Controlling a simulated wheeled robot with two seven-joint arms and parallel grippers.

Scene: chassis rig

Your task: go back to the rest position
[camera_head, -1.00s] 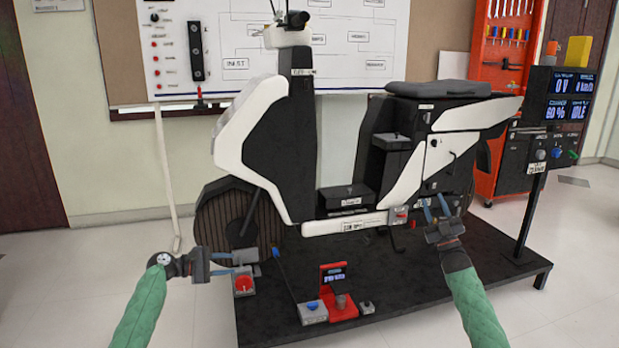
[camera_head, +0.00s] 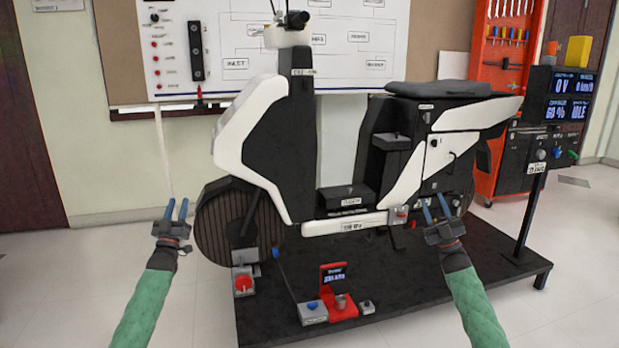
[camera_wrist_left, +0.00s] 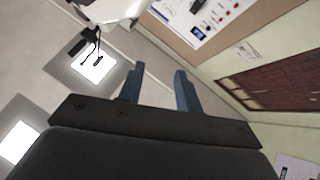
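My left gripper (camera_head: 177,209) is left of the scooter's front wheel, pointing up, with its two blue fingers apart and nothing between them. In the left wrist view its fingers (camera_wrist_left: 159,85) are also spread and empty. My right gripper (camera_head: 436,210) is in front of the rear part of the white and black scooter (camera_head: 283,130), pointing up. Its two blue fingers stand apart with nothing seen between them. Whether the right fingers touch the scooter is not clear.
The scooter stands on a black platform (camera_head: 400,290). On its front part are a grey box with a red button (camera_head: 243,283) and a red device with a small screen (camera_head: 336,290). A display stand (camera_head: 560,110) is at the right. Floor at the left is clear.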

